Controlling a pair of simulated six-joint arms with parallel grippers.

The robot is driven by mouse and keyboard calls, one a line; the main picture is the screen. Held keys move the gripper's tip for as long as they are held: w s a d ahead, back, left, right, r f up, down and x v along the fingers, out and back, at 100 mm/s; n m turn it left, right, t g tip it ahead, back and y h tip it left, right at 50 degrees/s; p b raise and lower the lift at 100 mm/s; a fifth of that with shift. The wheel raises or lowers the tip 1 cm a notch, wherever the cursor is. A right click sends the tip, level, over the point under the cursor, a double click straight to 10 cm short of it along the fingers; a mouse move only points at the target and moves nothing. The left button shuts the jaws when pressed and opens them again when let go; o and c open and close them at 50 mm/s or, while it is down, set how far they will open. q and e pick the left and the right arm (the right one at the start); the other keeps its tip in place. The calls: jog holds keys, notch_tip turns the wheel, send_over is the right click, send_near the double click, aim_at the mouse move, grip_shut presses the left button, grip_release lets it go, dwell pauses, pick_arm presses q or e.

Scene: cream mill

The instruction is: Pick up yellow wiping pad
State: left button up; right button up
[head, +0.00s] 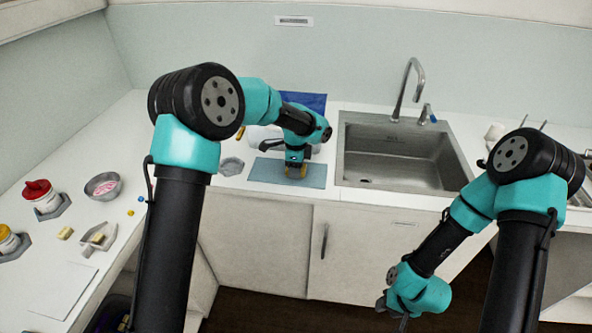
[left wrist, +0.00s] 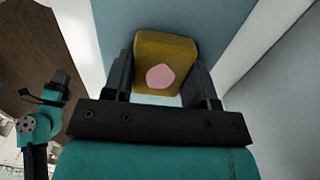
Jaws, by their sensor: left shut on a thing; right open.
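The yellow wiping pad (left wrist: 166,52) is a yellow block with a pink spot on its face, seen in the left wrist view between the two black fingers. My left gripper (left wrist: 160,80) is shut on it. In the head view the yellow pad (head: 296,171) shows as a small patch below my left gripper (head: 295,163), over the blue-grey mat (head: 262,172) left of the sink. I cannot tell whether the pad touches the mat. My right gripper (head: 392,308) is open and empty, low in front of the cabinets.
A steel sink (head: 349,150) with a tap (head: 405,88) lies right of the mat. A hexagonal grey piece (head: 231,166) sits to its left. A metal bowl (head: 103,187), a red-lidded jar (head: 42,198) and a white sheet (head: 62,288) are on the left counter.

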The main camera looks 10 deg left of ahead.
pick_arm(q)
jog(key=shift+c, duration=0.5)
jog(key=shift+r, duration=1.75)
jog(key=s+d+r, duration=0.1)
jog(key=s+d, duration=0.1)
jog(key=s, duration=1.4)
jog(key=shift+d+r, duration=0.15)
jog(key=shift+r, duration=0.1)
jog(key=shift+w, duration=0.15)
jog(key=w+f+n, duration=0.1)
jog(key=w+n, duration=0.1)
jog(key=n, duration=0.3)
jog(key=w+n, duration=0.3)
jog(key=n, duration=0.2)
jog(key=w+f+n, duration=0.1)
jog(key=w+n, duration=0.1)
jog(key=n, duration=0.2)
jog(key=shift+w+d+f+n, duration=0.15)
jog(key=shift+w+f+n, duration=0.15)
jog(key=shift+f+n, duration=0.1)
